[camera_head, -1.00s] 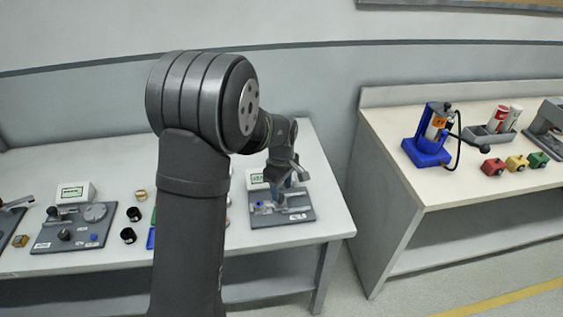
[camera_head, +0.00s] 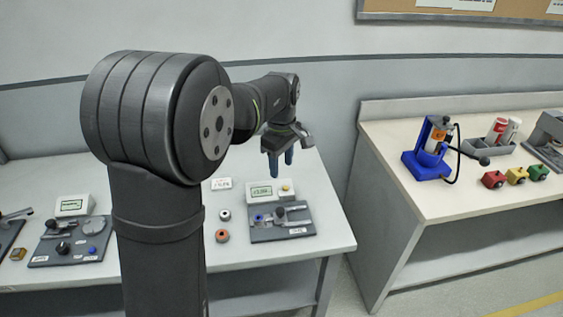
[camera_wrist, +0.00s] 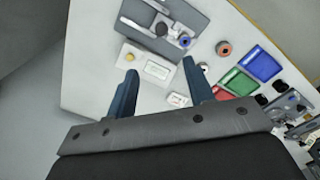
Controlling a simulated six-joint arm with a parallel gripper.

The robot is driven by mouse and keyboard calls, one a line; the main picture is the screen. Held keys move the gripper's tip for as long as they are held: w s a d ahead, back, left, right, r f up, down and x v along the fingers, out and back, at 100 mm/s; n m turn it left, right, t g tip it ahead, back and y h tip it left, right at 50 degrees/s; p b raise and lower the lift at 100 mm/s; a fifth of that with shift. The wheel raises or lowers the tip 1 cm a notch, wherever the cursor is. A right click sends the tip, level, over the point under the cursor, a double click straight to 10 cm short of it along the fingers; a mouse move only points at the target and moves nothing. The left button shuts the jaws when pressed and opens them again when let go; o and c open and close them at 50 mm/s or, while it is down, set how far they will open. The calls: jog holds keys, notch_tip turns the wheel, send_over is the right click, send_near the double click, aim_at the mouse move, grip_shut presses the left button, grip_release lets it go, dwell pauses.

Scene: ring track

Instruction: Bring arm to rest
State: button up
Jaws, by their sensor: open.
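My gripper (camera_head: 280,168) hangs above the right part of the left table, with its blue fingers pointing down. It is open and empty; in the wrist view my gripper (camera_wrist: 158,82) shows its two fingers spread apart with nothing between them. Below it stands a grey device plate (camera_head: 285,232) with a small display box (camera_head: 262,194) behind it. In the wrist view the same device plate (camera_wrist: 190,15) lies past the fingertips, apart from them. My arm hides part of the middle of the table.
A second table (camera_head: 450,200) at the right bears a blue stand (camera_head: 428,163) and small red, yellow and green toy cars (camera_head: 516,175). Another device plate (camera_head: 68,243) lies at the left. Red, green and blue trays (camera_wrist: 240,82) show in the wrist view. The air around my gripper looks clear.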

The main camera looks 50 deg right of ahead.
aim_at(282, 210)
dwell(0.4)
notch_tip(282, 210, down, 18)
jog(key=shift+d+r, duration=0.1)
jog(key=shift+r, duration=0.15)
jog(key=shift+s, duration=0.1)
dwell(1.2)
jog(key=w+a+r+m+t+h, duration=0.1)
jog(key=w+a+r, duration=0.2)
jog(key=a+r, duration=0.7)
jog(key=w+a+r+m+t+h, duration=0.1)
jog(key=w+a+r, duration=0.45)
jog(key=a, duration=0.75)
jog(key=s+a+m+t, duration=0.1)
jog(key=s+a, duration=0.4)
jog(key=a, duration=0.6)
jog(key=s+a+m+t, duration=0.1)
jog(key=s+a+t, duration=0.1)
jog(key=s+a, duration=0.4)
jog(key=a, duration=0.5)
jog(key=shift+s+a+f+m, duration=0.15)
jog(key=shift+s+f+m, duration=0.15)
jog(key=shift+m, duration=0.1)
